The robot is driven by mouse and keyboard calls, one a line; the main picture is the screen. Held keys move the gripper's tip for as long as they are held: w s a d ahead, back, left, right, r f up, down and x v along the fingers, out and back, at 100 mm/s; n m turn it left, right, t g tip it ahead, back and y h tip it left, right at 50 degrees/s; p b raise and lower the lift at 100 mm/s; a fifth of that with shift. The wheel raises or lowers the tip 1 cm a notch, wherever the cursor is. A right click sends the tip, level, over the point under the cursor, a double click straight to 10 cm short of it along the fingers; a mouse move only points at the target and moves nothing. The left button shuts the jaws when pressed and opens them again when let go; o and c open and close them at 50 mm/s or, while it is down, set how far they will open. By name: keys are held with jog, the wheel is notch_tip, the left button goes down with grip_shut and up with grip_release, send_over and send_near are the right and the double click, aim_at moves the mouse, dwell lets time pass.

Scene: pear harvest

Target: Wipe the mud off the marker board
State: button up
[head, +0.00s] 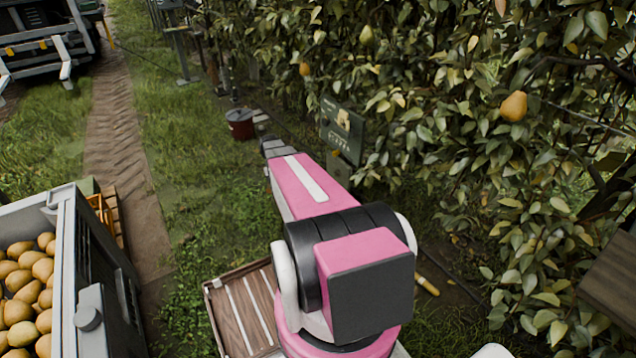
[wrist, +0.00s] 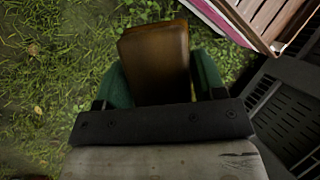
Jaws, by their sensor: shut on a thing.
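The marker board (head: 342,128) is a dark green panel in front of the leafy hedge, right of centre in the head view. It bears a yellowish-brown patch near its upper middle and pale marks below. My gripper (wrist: 158,88) shows green fingers in the wrist view, shut on a brown block (wrist: 155,48) that looks like a sponge. The block is held above grass. The board does not show in the wrist view.
A grey bin (head: 97,275) of pears stands at the lower left. A wooden crate (head: 243,312) lies beside my base, and an orange crate (head: 103,212) is behind the bin. Pears hang in the hedge on the right. Open grass and a dirt track lie left of the arm.

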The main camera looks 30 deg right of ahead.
jog(key=w+d+f+n+h, duration=0.5)
jog(key=w+d+f+n, duration=0.2)
jog(key=w+d+n, duration=0.3)
jog(key=w+d+f+n+h, duration=0.5)
jog(key=w+d+f+n, duration=0.3)
jog(key=d+n, duration=0.35)
jog(key=w+d+f+n+t+h, duration=0.3)
jog(key=w+d+f+n+t, duration=0.3)
jog(key=f, duration=0.3)
jog(key=w+d+f+n+t+h, duration=0.2)
jog(key=w+d+f+n+t, duration=0.45)
jog(key=f, duration=0.25)
jog(key=d, duration=0.6)
jog(key=shift+s+d+n, duration=0.15)
jog(key=shift+n, duration=0.15)
jog(key=shift+d+t, duration=0.25)
jog(key=shift+d, duration=0.75)
jog(key=shift+s, duration=1.9)
jog(key=shift+s+d, duration=0.15)
jog(key=shift+s, duration=0.85)
jog(key=shift+s+d, duration=0.15)
jog(key=shift+s, duration=0.85)
